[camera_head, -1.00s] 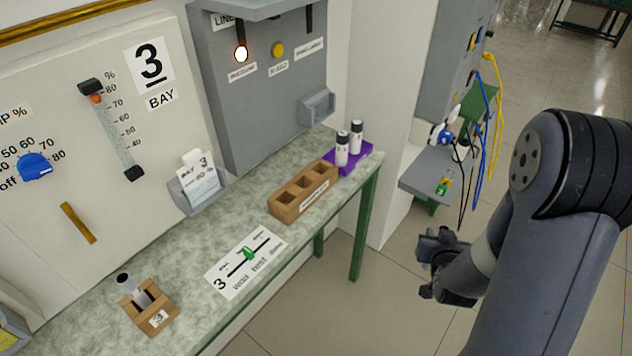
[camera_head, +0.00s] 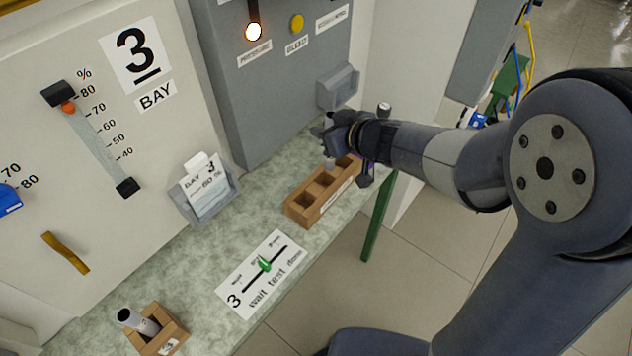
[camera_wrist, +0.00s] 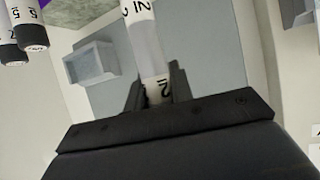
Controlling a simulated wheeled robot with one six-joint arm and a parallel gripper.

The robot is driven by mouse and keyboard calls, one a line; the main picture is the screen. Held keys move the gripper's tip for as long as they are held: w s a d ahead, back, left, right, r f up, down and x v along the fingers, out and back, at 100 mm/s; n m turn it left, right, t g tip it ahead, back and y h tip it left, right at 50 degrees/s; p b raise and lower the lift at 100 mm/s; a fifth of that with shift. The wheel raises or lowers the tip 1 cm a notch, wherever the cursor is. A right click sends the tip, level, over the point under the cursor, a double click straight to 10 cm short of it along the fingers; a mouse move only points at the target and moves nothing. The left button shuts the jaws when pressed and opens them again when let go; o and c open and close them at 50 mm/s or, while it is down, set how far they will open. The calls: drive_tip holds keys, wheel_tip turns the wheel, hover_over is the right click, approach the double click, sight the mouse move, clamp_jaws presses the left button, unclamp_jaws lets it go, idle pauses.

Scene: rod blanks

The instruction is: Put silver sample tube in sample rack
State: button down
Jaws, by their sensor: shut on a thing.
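My gripper (camera_head: 342,143) is shut on a grey-silver tube with white numbered bands. The tube (camera_wrist: 147,45) stands between the fingers (camera_wrist: 157,88) in the wrist view. In the head view a pale bit of the tube (camera_head: 329,163) shows below the gripper, close to the far end of the brown wooden sample rack (camera_head: 309,216). The rack's two nearer holes look empty. Its far hole is partly hidden by my gripper, and I cannot tell whether the tube touches the rack.
A black-capped tube (camera_head: 384,108) shows behind my arm; two capped tubes (camera_wrist: 33,35) by a purple holder (camera_wrist: 40,8) show in the wrist view. A small wooden block (camera_head: 168,340) holds a leaning tube (camera_head: 137,321). A grey wall bin (camera_head: 338,88) is behind the gripper.

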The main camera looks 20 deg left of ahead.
wheel_tip(320, 180, down, 9)
drive_tip(key=b, duration=0.5)
drive_tip(key=shift+a+f, duration=0.2)
drive_tip(key=shift+a, duration=0.25)
drive_tip(key=shift+f, duration=0.2)
drive_tip(key=c, duration=1.2)
unclamp_jaws()
drive_tip(key=shift+c, duration=0.2)
drive_tip(key=p+v, duration=0.2)
drive_tip(key=v, duration=1)
drive_tip(key=shift+r+p, duration=0.2)
drive_tip(key=shift+p, duration=0.15)
drive_tip(key=shift+d, duration=0.1)
